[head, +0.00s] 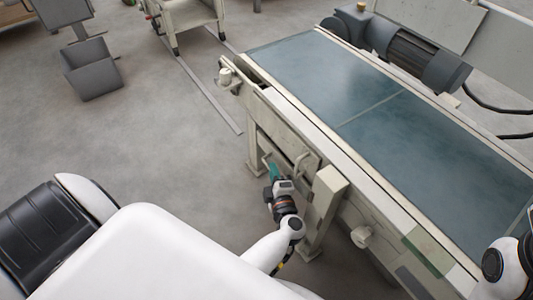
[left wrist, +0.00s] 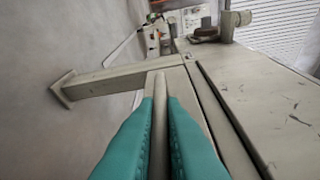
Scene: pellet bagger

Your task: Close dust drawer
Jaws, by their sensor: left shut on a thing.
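My left gripper (head: 273,172), with teal fingers, is at the near side of the conveyor, below the belt's edge. In the left wrist view its two fingers (left wrist: 160,130) are shut on a pale bar handle (left wrist: 158,90), one finger on each side. The handle appears to belong to the dust drawer, whose beige front is at the conveyor's side. My gripper hides part of the handle and drawer front. I cannot tell how far the drawer stands out. My right gripper is out of view.
The conveyor belt (head: 360,85) is bare. A beige post (head: 326,190) stands just right of my left gripper, and a pale knob (head: 361,236) sticks out further right. A grey bin (head: 91,70) stands at the far left.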

